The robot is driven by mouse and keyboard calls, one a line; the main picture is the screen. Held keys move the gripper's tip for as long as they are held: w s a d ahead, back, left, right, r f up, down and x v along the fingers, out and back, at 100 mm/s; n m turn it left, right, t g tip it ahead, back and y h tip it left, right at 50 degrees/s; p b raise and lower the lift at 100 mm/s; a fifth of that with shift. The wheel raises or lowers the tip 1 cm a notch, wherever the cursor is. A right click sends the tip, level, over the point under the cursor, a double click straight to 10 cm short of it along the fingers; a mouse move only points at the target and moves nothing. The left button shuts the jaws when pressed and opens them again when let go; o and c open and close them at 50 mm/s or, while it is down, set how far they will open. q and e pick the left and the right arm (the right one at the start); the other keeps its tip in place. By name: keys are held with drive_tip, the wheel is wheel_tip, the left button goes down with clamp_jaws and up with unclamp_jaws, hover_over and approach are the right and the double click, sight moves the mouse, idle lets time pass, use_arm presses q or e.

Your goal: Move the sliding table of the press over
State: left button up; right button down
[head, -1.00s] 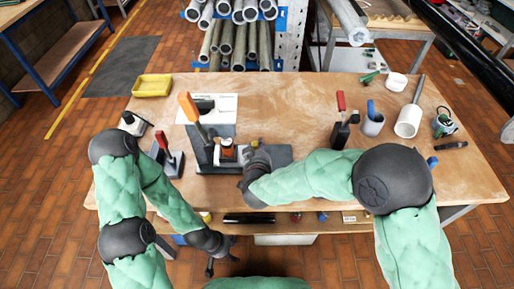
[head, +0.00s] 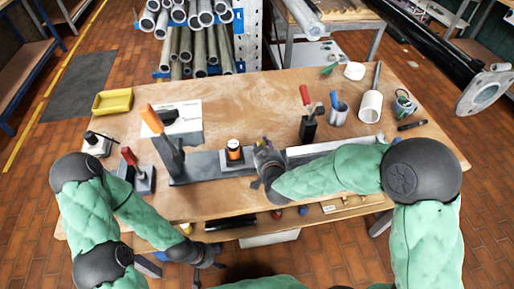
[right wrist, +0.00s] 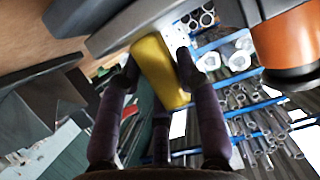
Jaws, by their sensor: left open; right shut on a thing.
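The press (head: 168,150), with an orange-tipped lever, stands at the left middle of the workbench. Its sliding table (head: 237,166) carries an upright part with an orange band (head: 234,150) and sits to the right of the press column, clear of it. My right gripper (head: 266,158) is at the right end of the sliding table. In the right wrist view its fingers (right wrist: 158,65) are shut on a yellow handle (right wrist: 160,75); the orange part (right wrist: 290,40) is close by. My left gripper (head: 208,258) is open and empty in front of the bench edge.
A pale bar (head: 335,145) lies right of my right gripper, partly behind my arm. A red-handled tool (head: 307,118), a cup (head: 338,114) and a white cylinder (head: 370,106) stand behind it. A red-handled clamp (head: 138,175) is left of the press.

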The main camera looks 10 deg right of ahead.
drive_tip(key=shift+w+d+r, duration=0.1)
drive_tip(key=shift+d, duration=0.1)
drive_tip(key=c, duration=0.9)
unclamp_jaws()
drive_tip(key=shift+c, duration=0.2)
drive_tip(key=shift+o, duration=0.5)
drive_tip(key=shift+d, duration=0.15)
drive_tip(key=shift+s+r, duration=0.1)
drive_tip(key=shift+s, duration=0.35)
drive_tip(key=v, duration=1.1)
drive_tip(key=shift+s, duration=0.1)
